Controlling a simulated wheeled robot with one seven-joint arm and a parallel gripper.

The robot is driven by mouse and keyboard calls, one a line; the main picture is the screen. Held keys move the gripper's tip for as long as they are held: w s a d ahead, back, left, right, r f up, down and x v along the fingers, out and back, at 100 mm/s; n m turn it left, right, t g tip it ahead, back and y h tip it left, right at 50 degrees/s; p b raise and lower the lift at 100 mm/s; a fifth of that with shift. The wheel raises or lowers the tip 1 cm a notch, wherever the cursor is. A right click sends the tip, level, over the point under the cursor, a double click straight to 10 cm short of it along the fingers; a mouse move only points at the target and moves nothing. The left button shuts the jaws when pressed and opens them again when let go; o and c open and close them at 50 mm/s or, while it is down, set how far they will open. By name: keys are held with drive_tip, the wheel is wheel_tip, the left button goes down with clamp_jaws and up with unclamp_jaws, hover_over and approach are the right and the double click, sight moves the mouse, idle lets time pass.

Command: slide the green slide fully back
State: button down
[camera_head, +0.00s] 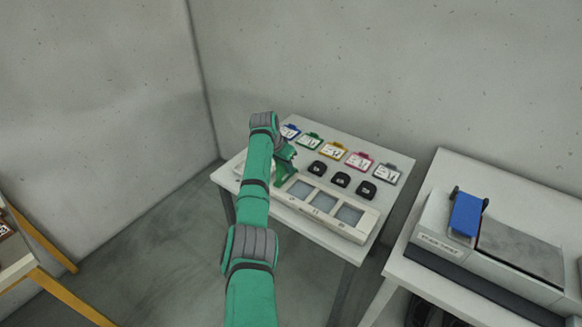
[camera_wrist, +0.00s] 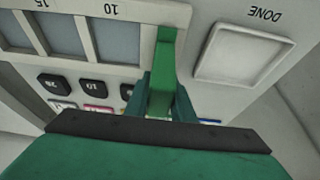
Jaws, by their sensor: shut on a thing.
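In the head view my gripper (camera_head: 284,166) is at the left end of the windowed panel (camera_head: 322,208). The slide is hard to tell from my green gripper there. My gripper's body hides the near part in the wrist view.
Several black buttons (camera_head: 341,179) and a row of coloured cards (camera_head: 333,150) lie behind the panel. A square plate marked DONE (camera_wrist: 238,53) is right of the slide in the wrist view. A machine with a blue part (camera_head: 466,214) stands on the right table.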

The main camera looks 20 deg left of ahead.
sight(278, 162)
drive_tip(key=shift+w+a+r, duration=0.15)
drive_tip(key=c, duration=1.5)
unclamp_jaws()
drive_tip(key=shift+w, duration=0.1)
drive_tip(key=shift+s+a+r, duration=0.15)
drive_tip(key=shift+s+r, duration=0.1)
drive_tip(key=shift+r, duration=0.1)
drive_tip(key=v, duration=0.9)
drive_tip(key=shift+s+r, duration=0.25)
drive_tip(key=shift+r, duration=0.1)
drive_tip(key=shift+w, duration=0.1)
